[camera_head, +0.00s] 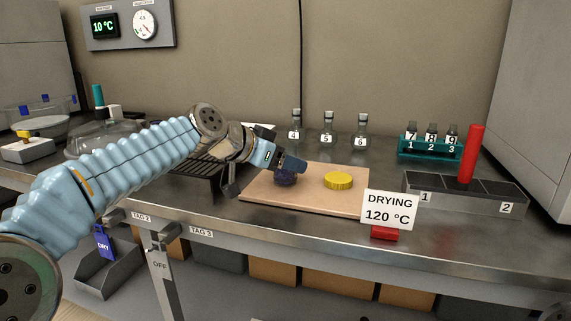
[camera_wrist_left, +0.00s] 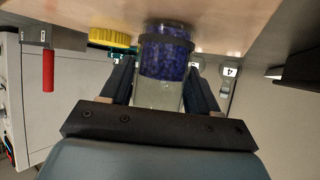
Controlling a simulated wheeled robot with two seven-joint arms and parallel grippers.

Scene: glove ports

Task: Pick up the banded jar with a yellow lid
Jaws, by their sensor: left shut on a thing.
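The banded jar (camera_head: 286,179) holds dark blue-purple beads and is at the left part of the tan board (camera_head: 310,199). My left gripper (camera_head: 289,164) reaches it from the left and covers its upper part. In the left wrist view the jar (camera_wrist_left: 164,68) is clear glass with a dark band and stands between the two fingers, which are shut on it. I cannot tell whether its base touches the board. The yellow lid (camera_head: 338,181) lies apart on the board, right of the jar; it also shows in the left wrist view (camera_wrist_left: 112,37). My right gripper is not in view.
Behind the board stand several flasks (camera_head: 329,129). A teal vial rack (camera_head: 430,147) and a grey block with a red post (camera_head: 471,152) are at the right. A DRYING 120 °C sign (camera_head: 389,209) stands at the front edge. A dark rack (camera_head: 198,180) is left of the board.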

